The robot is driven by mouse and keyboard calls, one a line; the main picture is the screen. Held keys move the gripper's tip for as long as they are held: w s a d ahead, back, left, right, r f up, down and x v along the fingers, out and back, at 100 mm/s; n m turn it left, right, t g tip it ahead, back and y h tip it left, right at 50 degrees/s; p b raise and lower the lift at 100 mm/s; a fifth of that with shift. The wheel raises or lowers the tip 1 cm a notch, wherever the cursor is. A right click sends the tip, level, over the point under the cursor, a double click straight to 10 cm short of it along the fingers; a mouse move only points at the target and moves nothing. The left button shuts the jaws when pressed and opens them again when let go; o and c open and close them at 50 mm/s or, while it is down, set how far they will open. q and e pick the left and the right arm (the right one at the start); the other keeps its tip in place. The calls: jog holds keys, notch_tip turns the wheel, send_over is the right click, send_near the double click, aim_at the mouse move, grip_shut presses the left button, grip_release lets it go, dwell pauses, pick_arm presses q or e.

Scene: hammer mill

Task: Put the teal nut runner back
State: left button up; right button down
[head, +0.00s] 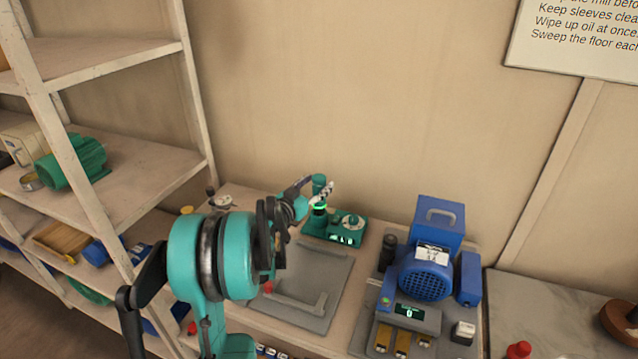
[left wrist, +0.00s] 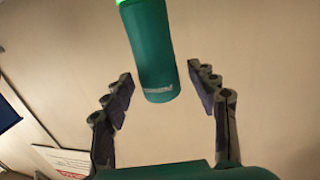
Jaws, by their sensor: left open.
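The teal nut runner (head: 319,181) stands upright at the left end of a teal base unit (head: 348,222) with a dial and a lit display. A green ring glows low on the nut runner. Whether it is fully seated is hidden. My left gripper (head: 312,191) is at its upper part, with a pale finger on its right side. In the left wrist view the nut runner (left wrist: 152,50) reaches between the two fingers of my open left gripper (left wrist: 160,80). Gaps show on both sides of it there. My right gripper is not in view.
A grey tray (head: 335,275) lies in front of the base unit. A blue motor machine (head: 428,270) with a display stands to the right. Shelving (head: 140,160) with a green motor (head: 75,163) is at the left. The wall is close behind the bench.

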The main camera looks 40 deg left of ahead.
pick_arm(q)
jog(key=s+d, duration=0.1)
jog(key=s, duration=0.9)
jog(key=shift+s+r, duration=0.3)
jog(key=shift+d, duration=0.1)
jog(key=shift+s, duration=3.45)
notch_tip(320, 180, up, 10)
jog(key=p, duration=0.8)
jog(key=shift+d+r+p, duration=0.2)
jog(key=shift+d+p, duration=0.15)
jog(key=shift+d, duration=0.05)
